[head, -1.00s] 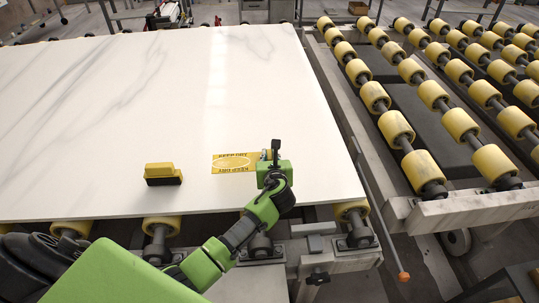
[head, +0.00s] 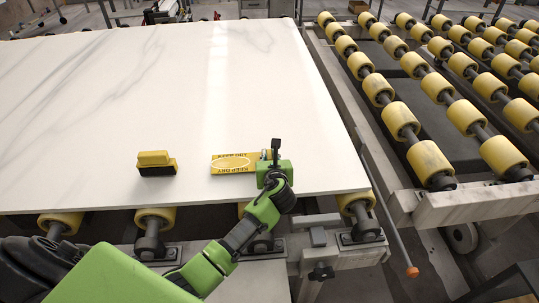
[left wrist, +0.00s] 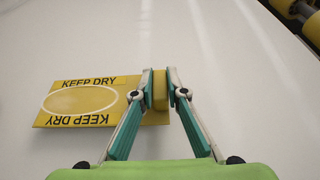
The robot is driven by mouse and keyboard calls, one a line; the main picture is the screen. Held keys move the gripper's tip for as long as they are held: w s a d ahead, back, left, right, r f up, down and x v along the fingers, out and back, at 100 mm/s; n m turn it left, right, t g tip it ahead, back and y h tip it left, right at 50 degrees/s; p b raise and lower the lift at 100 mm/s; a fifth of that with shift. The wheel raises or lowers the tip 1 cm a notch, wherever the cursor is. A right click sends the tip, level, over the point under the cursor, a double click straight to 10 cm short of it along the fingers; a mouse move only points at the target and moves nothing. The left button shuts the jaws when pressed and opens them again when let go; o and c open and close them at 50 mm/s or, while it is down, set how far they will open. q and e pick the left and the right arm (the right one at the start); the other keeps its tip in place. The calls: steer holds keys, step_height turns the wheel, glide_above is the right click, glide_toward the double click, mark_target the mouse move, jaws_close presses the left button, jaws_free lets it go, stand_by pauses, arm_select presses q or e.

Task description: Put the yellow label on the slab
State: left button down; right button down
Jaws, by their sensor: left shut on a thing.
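The yellow label (head: 232,163), printed KEEP DRY around a pale oval outline, is over the near part of the white slab (head: 110,90). I cannot tell whether it touches the slab or is held just above it. My left gripper (head: 275,150) is at the label's right end. In the left wrist view, the left gripper's fingers (left wrist: 160,88) are shut on a yellow raised part at that end, and the label (left wrist: 85,101) reaches out to the left. The fingers hide part of the label. My right gripper is not in view.
A yellow block with a dark underside (head: 156,163) lies on the slab left of the label. Yellow rollers (head: 427,158) stand on the right, beyond the slab's edge. The slab's wide middle and far part are clear.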

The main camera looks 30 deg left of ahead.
arm_select(q)
steer(key=shift+f, duration=0.6)
steer(key=c, duration=1.9)
jaws_free()
steer(key=shift+s, duration=0.1)
steer(key=v, duration=1.1)
steer(key=shift+s+d+r, duration=0.2)
steer(key=shift+s, duration=0.1)
